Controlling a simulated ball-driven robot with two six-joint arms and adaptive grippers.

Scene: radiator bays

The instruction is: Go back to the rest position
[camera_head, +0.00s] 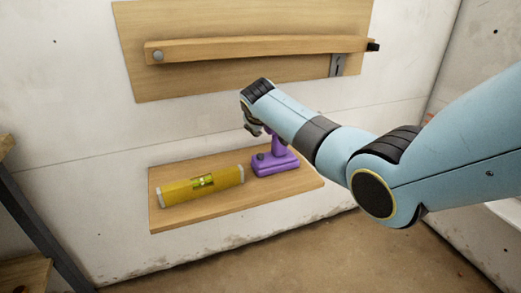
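My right arm reaches in from the right, and its gripper (250,124) is over the small wooden shelf (238,210), close to the upper part of a purple drill (274,162). The drill stands upright on its base on the shelf, and my arm hides its top. I cannot tell whether the gripper touches the drill or whether its fingers are open or shut. My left gripper is not in view.
A yellow spirit level (186,189) lies on the shelf left of the drill. Above, a wooden bar (240,48) runs across a wooden board (130,30) on the wall. A dark-legged wooden stand (40,215) is at the left edge. Floor shows below.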

